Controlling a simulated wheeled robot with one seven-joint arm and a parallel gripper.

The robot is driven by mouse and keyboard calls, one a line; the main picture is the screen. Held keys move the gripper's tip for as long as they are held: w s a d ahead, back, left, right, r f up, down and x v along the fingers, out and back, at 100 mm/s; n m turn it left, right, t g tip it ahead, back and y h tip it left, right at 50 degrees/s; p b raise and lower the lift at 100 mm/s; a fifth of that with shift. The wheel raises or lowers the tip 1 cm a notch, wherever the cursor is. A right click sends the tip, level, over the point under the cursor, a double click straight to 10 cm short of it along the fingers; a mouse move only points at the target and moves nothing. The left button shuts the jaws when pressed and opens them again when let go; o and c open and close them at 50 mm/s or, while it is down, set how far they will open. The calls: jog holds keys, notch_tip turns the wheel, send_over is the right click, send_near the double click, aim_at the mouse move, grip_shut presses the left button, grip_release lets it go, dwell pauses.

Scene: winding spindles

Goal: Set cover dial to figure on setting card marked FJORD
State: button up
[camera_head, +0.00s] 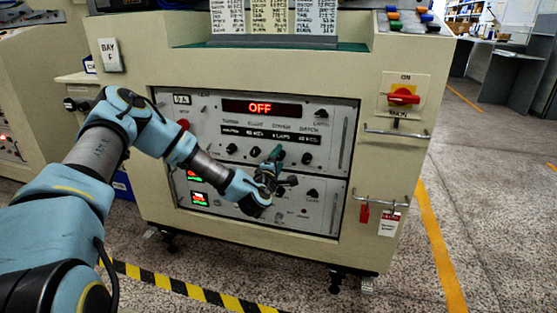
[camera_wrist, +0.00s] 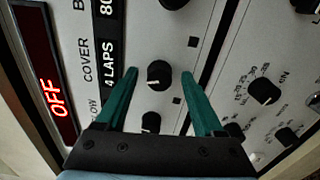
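The cover dial (camera_wrist: 159,75) is a black round knob with a small white mark, beside the label COVER and a window reading 4 LAPS (camera_wrist: 110,62). My gripper (camera_wrist: 158,76) is open, with one green finger on each side of this knob; whether they touch it I cannot tell. In the head view my gripper (camera_head: 272,162) is at the panel's dial row and hides the cover dial. Three setting cards (camera_head: 272,17) stand on top of the machine; their print is too small to read, so I cannot tell which is marked FJORD.
A red display (camera_head: 260,107) reads OFF. Other dials sit near the cover dial, one on the left (camera_head: 231,148) and one on the right (camera_head: 306,158). A lower panel has more knobs (camera_wrist: 264,91). A red main switch (camera_head: 403,96) and rails stick out at right.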

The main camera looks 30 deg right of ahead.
jog(key=v, duration=1)
jog(key=shift+s+a+p, duration=0.3)
jog(key=shift+p, duration=0.15)
jog(key=a+m+g+y, duration=0.75)
jog(key=a+m, duration=0.45)
jog(key=a, duration=0.7)
jog(key=s+a+r+g+y, duration=0.2)
jog(key=s+a+r, duration=0.35)
jog(key=a, duration=0.35)
jog(key=s+a+r+g+y, duration=0.25)
jog(key=s+a+r, duration=0.3)
jog(key=a, duration=0.45)
notch_tip(320, 180, up, 25)
jog(key=p, duration=2.5)
jog(key=shift+s+d+n+p, duration=0.3)
jog(key=shift+s, duration=0.05)
